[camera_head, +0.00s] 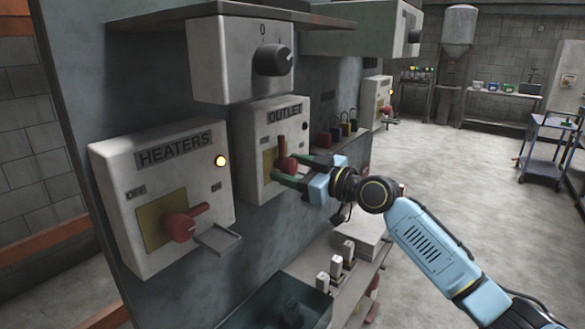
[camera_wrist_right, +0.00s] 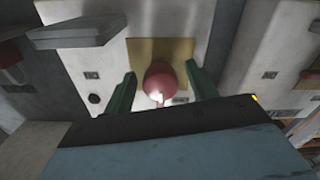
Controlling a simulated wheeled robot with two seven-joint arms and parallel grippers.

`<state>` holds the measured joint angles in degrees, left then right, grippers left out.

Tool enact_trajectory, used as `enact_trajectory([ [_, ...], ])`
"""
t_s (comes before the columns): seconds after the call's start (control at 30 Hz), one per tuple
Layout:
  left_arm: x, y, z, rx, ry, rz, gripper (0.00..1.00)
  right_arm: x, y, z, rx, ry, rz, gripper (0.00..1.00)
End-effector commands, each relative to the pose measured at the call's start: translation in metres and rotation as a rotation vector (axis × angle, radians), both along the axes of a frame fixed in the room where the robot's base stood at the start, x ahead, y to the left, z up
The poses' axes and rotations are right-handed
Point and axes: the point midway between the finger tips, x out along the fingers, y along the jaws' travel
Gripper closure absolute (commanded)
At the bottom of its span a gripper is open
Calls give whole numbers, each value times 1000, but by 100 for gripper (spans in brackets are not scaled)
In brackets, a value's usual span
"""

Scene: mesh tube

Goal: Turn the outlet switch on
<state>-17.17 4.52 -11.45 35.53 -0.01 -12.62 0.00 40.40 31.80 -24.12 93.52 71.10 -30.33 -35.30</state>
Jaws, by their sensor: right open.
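The outlet switch box (camera_head: 268,132) is a pale panel labelled OUTLET on the dark wall in the head view. Its red handle (camera_head: 283,150) points up on a yellow plate, and its lamp looks dark. In the right wrist view the red handle (camera_wrist_right: 160,80) sits in front of the yellow plate (camera_wrist_right: 142,50). My right gripper (camera_head: 291,170) is open at the lower part of the handle. In the right wrist view its green fingers (camera_wrist_right: 158,85) stand on either side of the handle, and I cannot tell if they touch it. My left gripper is not in view.
The HEATERS box (camera_head: 160,160) stands at the left, with a red handle (camera_head: 184,223), a lit lamp and a jutting hasp (camera_head: 217,238). A box with a black knob (camera_head: 240,60) is above. Padlocks (camera_head: 345,127) hang behind my gripper. A shelf and a bin lie below.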

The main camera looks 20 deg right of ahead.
Motion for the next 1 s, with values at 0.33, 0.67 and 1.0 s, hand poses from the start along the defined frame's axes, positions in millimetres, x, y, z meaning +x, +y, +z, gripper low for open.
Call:
enact_trajectory([
  [0.33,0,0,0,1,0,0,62,0,0,0,0,0,0,70],
  [0.67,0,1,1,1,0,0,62,0,0,0,9,7,0,87],
  [1.0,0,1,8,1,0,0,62,-1,0,1,133,105,0,87],
])
